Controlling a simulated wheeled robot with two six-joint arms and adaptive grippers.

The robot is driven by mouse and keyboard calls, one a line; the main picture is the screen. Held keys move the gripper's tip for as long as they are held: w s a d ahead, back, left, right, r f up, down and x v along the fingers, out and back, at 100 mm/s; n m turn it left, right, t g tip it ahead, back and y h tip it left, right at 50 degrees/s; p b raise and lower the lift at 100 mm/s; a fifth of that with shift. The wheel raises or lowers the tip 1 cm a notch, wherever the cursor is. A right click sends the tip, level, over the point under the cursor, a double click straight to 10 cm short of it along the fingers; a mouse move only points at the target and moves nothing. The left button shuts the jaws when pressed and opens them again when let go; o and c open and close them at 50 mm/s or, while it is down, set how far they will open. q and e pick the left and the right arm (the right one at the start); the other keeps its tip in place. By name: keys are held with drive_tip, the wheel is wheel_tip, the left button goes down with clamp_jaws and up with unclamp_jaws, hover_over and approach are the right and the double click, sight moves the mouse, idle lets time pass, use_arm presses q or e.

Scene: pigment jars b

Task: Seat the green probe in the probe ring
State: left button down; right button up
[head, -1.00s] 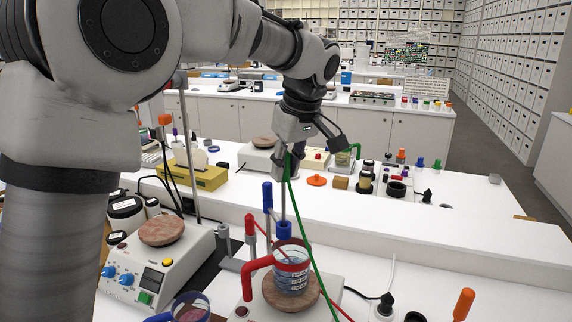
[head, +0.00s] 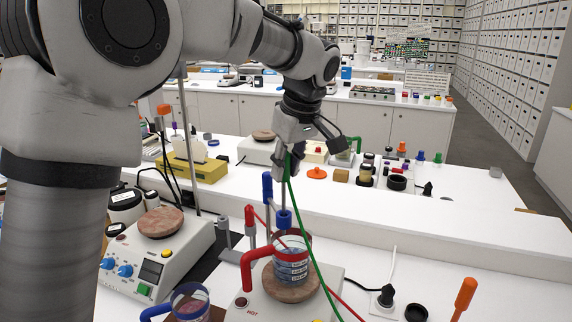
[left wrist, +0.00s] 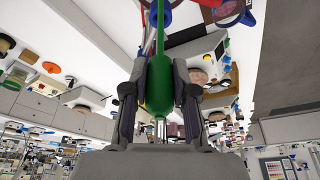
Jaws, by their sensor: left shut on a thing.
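My left gripper (head: 286,168) is shut on the green probe, pointing down above the front bench. In the left wrist view the probe's green body (left wrist: 159,88) sits between the two fingers (left wrist: 160,95). Its green cable (head: 304,233) hangs down past the beaker. The probe's thin metal shaft (head: 284,196) points down and meets the blue probe ring (head: 284,219) in the picture. I cannot tell how far the tip reaches into the ring. The ring is above a clear beaker (head: 291,265) with a red handle. My right gripper is not in view.
The beaker stands on a brown round plate (head: 307,290) of a white heater. Another heater (head: 160,255) is at left. Jars and a yellow box (head: 195,168) line the bench behind.

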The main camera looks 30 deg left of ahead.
use_arm(q)
wheel_tip(320, 180, down, 8)
drive_tip(key=b, duration=0.5)
idle(2.2)
drive_tip(key=c, duration=0.8)
unclamp_jaws()
drive_tip(key=shift+r, duration=0.15)
drive_tip(key=shift+c, duration=0.2)
drive_tip(key=shift+r, duration=0.1)
drive_tip(key=w+v, duration=0.1)
drive_tip(key=v, duration=1)
drive_tip(key=shift+s+d+r, duration=0.2)
drive_tip(key=shift+s+r, duration=0.2)
drive_tip(key=shift+s, duration=0.1)
